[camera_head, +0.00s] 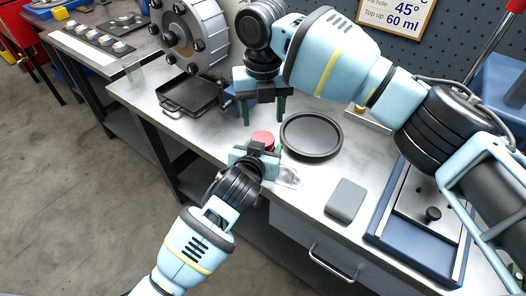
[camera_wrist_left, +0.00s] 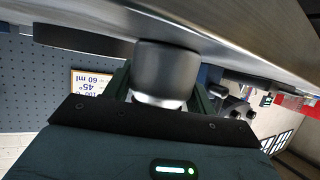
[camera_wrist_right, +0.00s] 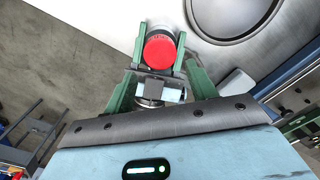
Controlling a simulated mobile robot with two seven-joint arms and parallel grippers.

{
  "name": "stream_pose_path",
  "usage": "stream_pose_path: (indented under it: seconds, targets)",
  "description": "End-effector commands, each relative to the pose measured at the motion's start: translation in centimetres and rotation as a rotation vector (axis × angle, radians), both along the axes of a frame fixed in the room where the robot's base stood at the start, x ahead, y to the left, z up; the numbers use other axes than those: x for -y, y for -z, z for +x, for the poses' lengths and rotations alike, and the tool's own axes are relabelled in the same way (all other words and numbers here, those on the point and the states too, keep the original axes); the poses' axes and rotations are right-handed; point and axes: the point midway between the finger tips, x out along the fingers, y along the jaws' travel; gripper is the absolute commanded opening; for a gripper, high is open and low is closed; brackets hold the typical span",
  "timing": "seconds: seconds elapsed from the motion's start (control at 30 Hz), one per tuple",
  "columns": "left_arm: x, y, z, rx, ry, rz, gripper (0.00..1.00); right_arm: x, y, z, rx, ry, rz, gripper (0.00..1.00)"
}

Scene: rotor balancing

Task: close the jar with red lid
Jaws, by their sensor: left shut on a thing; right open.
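The red lid (camera_head: 263,138) shows just beyond my left gripper (camera_head: 259,154) in the head view. In the right wrist view the lid (camera_wrist_right: 160,51) sits round and face-up at the top of a dark cylindrical body. My left gripper is shut on the jar, a grey cylinder (camera_wrist_left: 165,70) with a pale band, between its fingers in the left wrist view. No red shows there, so I cannot tell how the lid is seated. My right gripper (camera_head: 263,112) is open, fingers pointing down, above and behind the lid, with nothing between its fingertips.
A round dark pan (camera_head: 312,136) lies right of the lid. A clear glass item (camera_head: 288,177) is close to my left gripper's right side. A grey block (camera_head: 346,201) and blue tray (camera_head: 375,236) lie further right. A black square tray (camera_head: 187,97) is at left.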

Motion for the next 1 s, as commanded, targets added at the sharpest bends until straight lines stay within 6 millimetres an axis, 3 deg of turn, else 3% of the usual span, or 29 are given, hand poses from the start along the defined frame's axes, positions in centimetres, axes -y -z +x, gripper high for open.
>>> stream_pose_path:
  seconds: [0.4,0.87,1.0]
  targets:
    - [0.0,0.1,0.0,-0.001,0.000,0.000,0.00,0.0,5.6,0.0,-0.001,0.000,-0.001,0.57]
    - [0.0,0.1,0.0,-0.001,0.000,0.000,0.00,0.0,6.5,0.0,0.000,0.000,-0.001,0.57]
    - [0.0,0.1,0.0,-0.001,0.000,0.000,0.00,0.0,6.5,0.0,0.000,0.001,-0.001,0.38]
